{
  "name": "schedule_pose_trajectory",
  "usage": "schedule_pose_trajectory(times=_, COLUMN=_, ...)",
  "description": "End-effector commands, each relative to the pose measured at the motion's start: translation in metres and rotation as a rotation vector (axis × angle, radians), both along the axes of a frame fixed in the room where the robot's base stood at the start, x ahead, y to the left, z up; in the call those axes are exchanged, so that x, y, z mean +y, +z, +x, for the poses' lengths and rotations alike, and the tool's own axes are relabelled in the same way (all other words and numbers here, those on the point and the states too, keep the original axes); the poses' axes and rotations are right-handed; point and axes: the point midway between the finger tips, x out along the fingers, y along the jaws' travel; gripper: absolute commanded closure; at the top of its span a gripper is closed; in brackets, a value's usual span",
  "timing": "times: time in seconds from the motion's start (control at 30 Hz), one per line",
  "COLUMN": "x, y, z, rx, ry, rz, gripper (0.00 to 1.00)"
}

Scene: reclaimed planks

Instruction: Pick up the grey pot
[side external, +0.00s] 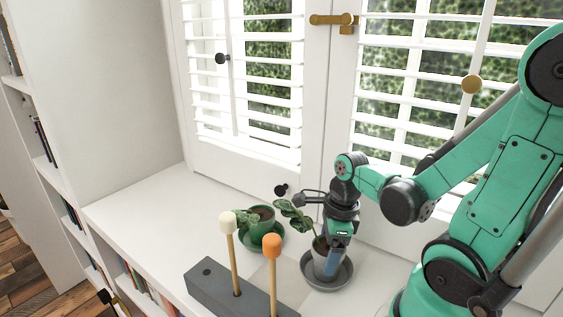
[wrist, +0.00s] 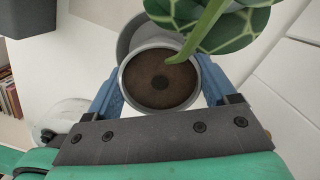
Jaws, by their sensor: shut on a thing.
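The grey pot (side external: 320,262) holds dark soil and a leafy plant, and it sits over a dark grey saucer (side external: 341,283) on the white sill. My gripper (side external: 333,254) points down at the pot and is shut on it. In the wrist view the pot (wrist: 160,88) is between the two blue fingers of my gripper (wrist: 158,80), one on each side. The plant's stem and patterned leaves (wrist: 215,20) lean out past the rim. Part of the saucer (wrist: 127,40) shows behind the pot. I cannot tell whether the pot touches the saucer.
A green pot (side external: 262,215) with a plant stands on a green saucer to the left. A grey block (side external: 215,281) in front holds two upright sticks with cream (side external: 227,222) and orange (side external: 271,245) tops. Shuttered windows (side external: 245,90) stand close behind. The sill's left part is clear.

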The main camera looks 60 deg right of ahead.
Motion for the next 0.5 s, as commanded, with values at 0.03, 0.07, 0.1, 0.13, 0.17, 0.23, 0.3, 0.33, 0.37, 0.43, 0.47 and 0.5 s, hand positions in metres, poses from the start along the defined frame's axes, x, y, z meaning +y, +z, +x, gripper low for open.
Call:
schedule_pose_trajectory(times=0.03, x=0.000, y=0.002, z=0.000, rx=0.000, ry=0.000, rz=0.000, gripper=1.00)
schedule_pose_trajectory(times=0.07, x=0.000, y=0.003, z=0.000, rx=0.000, ry=0.000, rz=0.000, gripper=1.00)
schedule_pose_trajectory(times=0.1, x=0.000, y=0.005, z=0.000, rx=0.000, ry=0.000, rz=0.000, gripper=1.00)
schedule_pose_trajectory(times=0.13, x=0.000, y=0.007, z=0.000, rx=0.000, ry=0.000, rz=0.000, gripper=1.00)
schedule_pose_trajectory(times=0.17, x=0.000, y=0.009, z=0.000, rx=0.000, ry=0.000, rz=0.000, gripper=1.00)
schedule_pose_trajectory(times=0.23, x=0.000, y=0.015, z=0.000, rx=0.000, ry=0.000, rz=0.000, gripper=1.00)
schedule_pose_trajectory(times=0.3, x=0.000, y=0.022, z=0.000, rx=0.000, ry=0.000, rz=0.000, gripper=1.00)
schedule_pose_trajectory(times=0.33, x=0.000, y=0.026, z=-0.001, rx=0.000, ry=0.000, rz=0.000, gripper=1.00)
schedule_pose_trajectory(times=0.37, x=0.000, y=0.031, z=-0.001, rx=0.000, ry=0.000, rz=0.000, gripper=1.00)
schedule_pose_trajectory(times=0.43, x=0.000, y=0.042, z=0.000, rx=0.000, ry=0.000, rz=0.000, gripper=1.00)
schedule_pose_trajectory(times=0.47, x=0.000, y=0.047, z=0.000, rx=0.000, ry=0.000, rz=0.000, gripper=1.00)
schedule_pose_trajectory(times=0.5, x=0.000, y=0.054, z=-0.001, rx=0.000, ry=0.000, rz=0.000, gripper=1.00)
